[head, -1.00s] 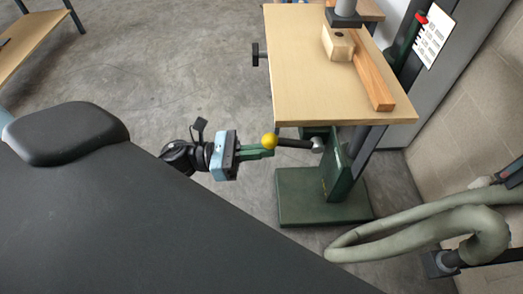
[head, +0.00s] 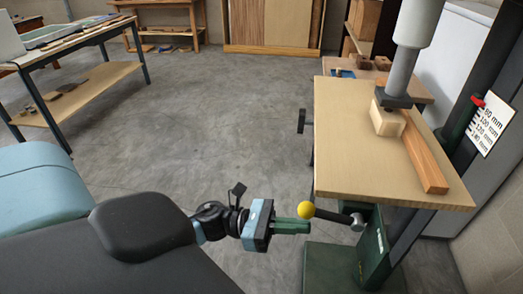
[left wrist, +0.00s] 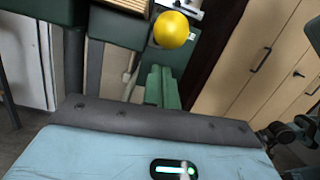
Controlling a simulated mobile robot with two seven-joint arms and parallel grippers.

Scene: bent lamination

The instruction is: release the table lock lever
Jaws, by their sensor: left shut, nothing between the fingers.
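The table lock lever is a dark rod (head: 333,215) with a yellow ball knob (head: 306,209), running from a grey hub under the table's front edge out to the left. The knob also shows in the left wrist view (left wrist: 171,30), beyond and slightly right of the green fingers. My left gripper (head: 306,227) is shut and empty. Its green fingertips are just below the knob in the head view; I cannot tell whether they touch it. My right gripper is not in view.
The wooden machine table (head: 350,150) carries a pale block (head: 387,120) under a grey spindle and an orange-brown wood strip (head: 425,155). A dark side knob (head: 301,120) sticks out on its left. A workbench (head: 85,75) stands at far left. Open floor lies between.

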